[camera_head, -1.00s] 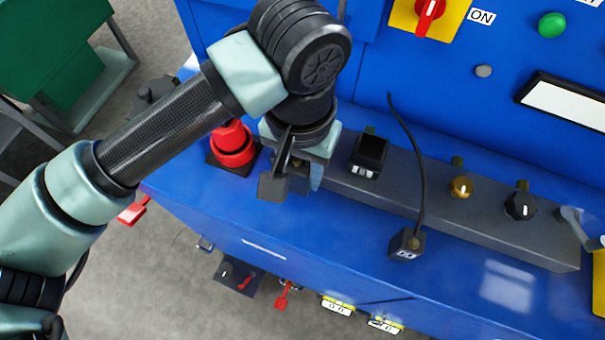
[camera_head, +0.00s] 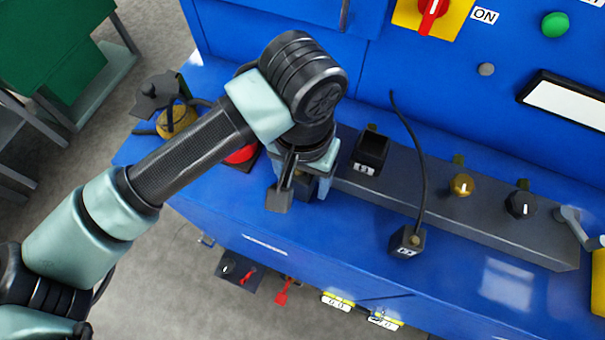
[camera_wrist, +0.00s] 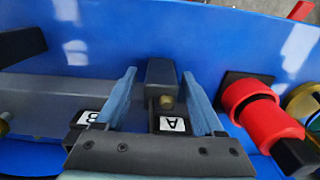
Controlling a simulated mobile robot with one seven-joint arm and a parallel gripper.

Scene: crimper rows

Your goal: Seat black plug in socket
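My gripper (camera_head: 300,192) is over the rail's left end. In the wrist view my gripper (camera_wrist: 165,95) is open, with a dark block labelled A (camera_wrist: 160,73) between its fingers, a gap on each side. Which socket takes the plug cannot be told.
A brass knob (camera_head: 461,185), a black knob (camera_head: 520,204) and a grey lever (camera_head: 575,225) stand along the rail to the right. The blue panel (camera_head: 440,90) rises behind. The blue ledge in front is mostly clear.

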